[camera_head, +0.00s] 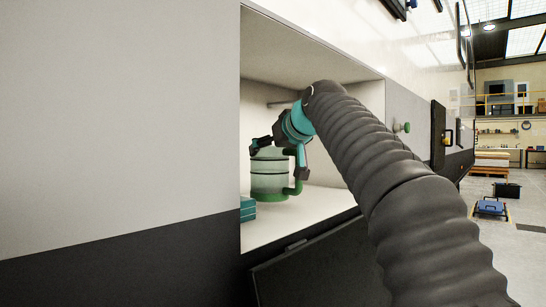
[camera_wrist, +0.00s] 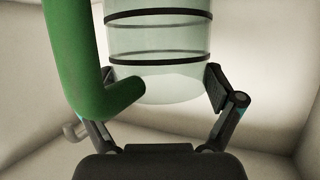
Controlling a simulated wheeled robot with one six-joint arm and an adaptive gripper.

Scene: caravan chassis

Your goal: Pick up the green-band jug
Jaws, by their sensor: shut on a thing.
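The green-band jug (camera_head: 268,178) is pale, translucent green with a green lower band and a green handle. It is upright inside the open compartment (camera_head: 320,205) of the caravan. In the wrist view the jug (camera_wrist: 155,40) shows dark rings, with its thick green handle (camera_wrist: 85,60) at left. My gripper (camera_head: 280,158) is shut on the jug from above, one finger on each side. In the wrist view my gripper (camera_wrist: 160,88) has its right finger against the jug's wall; the handle partly hides the left finger. I cannot tell whether the jug's base touches the compartment floor.
A teal box (camera_head: 248,209) lies at the compartment's near left edge, close to the jug. A dark flap (camera_head: 320,275) hangs below the opening. A green knob (camera_head: 405,127) sticks out of the caravan wall at right. Open floor (camera_head: 500,250) lies further right.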

